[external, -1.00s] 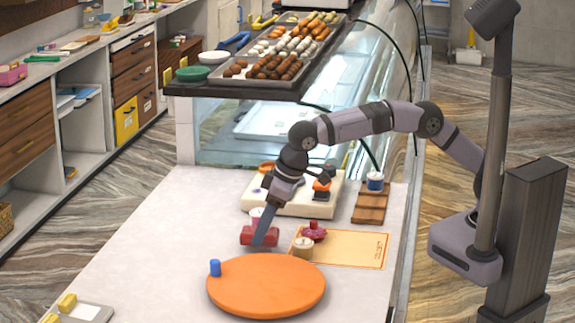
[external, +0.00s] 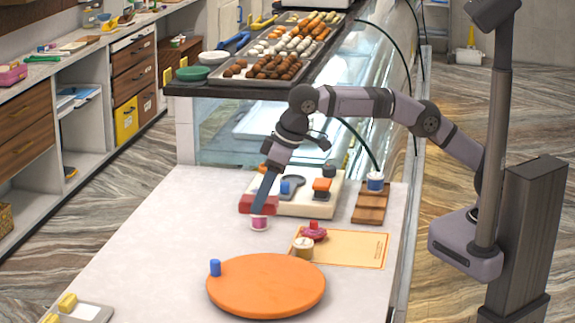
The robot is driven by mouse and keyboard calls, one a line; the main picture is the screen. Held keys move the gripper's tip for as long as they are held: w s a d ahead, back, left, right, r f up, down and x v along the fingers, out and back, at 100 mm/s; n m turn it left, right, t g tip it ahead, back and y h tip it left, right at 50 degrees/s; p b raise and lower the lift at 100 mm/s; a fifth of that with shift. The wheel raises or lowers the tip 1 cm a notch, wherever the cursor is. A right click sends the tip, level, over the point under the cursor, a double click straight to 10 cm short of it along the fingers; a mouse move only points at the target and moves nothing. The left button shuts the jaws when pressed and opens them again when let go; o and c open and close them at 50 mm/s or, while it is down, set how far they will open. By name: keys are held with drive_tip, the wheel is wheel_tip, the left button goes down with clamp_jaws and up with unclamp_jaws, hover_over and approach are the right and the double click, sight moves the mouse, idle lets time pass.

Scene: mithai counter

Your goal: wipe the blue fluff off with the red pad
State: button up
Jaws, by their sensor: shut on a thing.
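My gripper (external: 262,196) is shut on the red pad (external: 246,204), a small dark-red block. It holds the pad above the pale counter, left of centre. In the picture the pad is just above a small pink-and-white tub (external: 260,224); I cannot tell the gap. I cannot clearly make out any blue fluff. A round orange board (external: 270,286) lies at the front with a small blue cylinder (external: 215,268) upright at its left edge. A blue piece (external: 287,187) also shows on the white tray behind the gripper.
The white tray (external: 322,207) carries several small items. Right of the gripper are an orange mat (external: 355,250), a dark-pink lidded item (external: 314,232), a tan round pot (external: 303,247) and a wooden board (external: 368,210) with a blue-and-white cup (external: 375,182).

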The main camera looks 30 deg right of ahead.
drive_tip(key=shift+c, duration=1.1)
drive_tip(key=shift+w+d+r+p, duration=0.1)
drive_tip(key=shift+w+r+p, duration=0.25)
drive_tip(key=shift+r+p, duration=0.1)
drive_tip(key=w+d+r+m+h+p, duration=0.1)
drive_tip(key=w+d+r+m+p, duration=0.1)
drive_tip(key=w+d+r+p, duration=0.4)
drive_tip(key=w+d+r+m+p, duration=0.1)
drive_tip(key=w+d+r+p, duration=0.25)
drive_tip(key=w+p, duration=0.45)
drive_tip(key=w+d+f+t+p, duration=0.1)
drive_tip(key=w+d+f+p, duration=0.15)
drive_tip(key=d+p, duration=0.2)
drive_tip(key=a+f+n+g+y, duration=0.1)
drive_tip(key=a+f+n, duration=0.2)
drive_tip(key=a+f, duration=0.2)
drive_tip(key=shift+w+f, duration=0.2)
drive_tip(key=shift+w, duration=0.2)
drive_tip(key=shift+a, duration=0.1)
